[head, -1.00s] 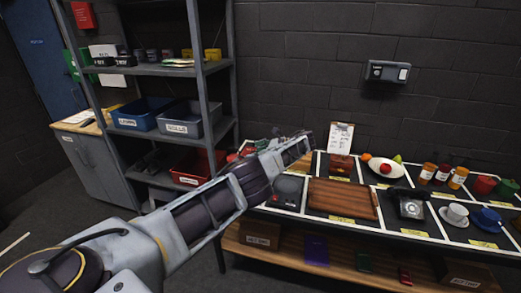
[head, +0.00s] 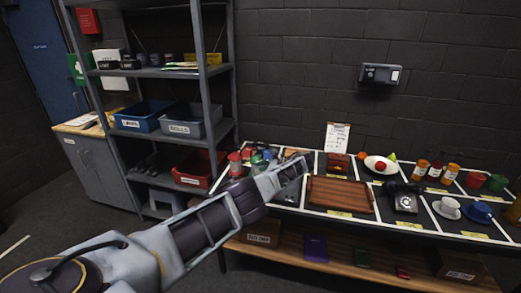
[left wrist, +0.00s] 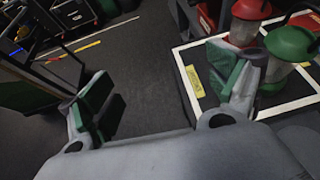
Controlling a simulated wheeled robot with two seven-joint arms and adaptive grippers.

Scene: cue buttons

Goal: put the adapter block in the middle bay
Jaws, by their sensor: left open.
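I cannot pick out an adapter block or a middle bay for certain in either view. My left gripper (head: 298,168) is at the end of the arm crossing the head view, over the left part of the display table. In the left wrist view the left gripper (left wrist: 165,95) has its green-padded fingers spread, with nothing between them but dark floor. A green lantern (left wrist: 289,45) and a red lantern (left wrist: 246,20) stand on the table beside its right finger. My right gripper is not in view.
The table holds a wooden tray (head: 340,194), a black telephone (head: 405,203), a white cup (head: 450,207) and a fruit plate (head: 380,165). A wall unit (head: 381,74) hangs above. A shelf with a blue bin (head: 141,115) and red bin (head: 199,168) stands left.

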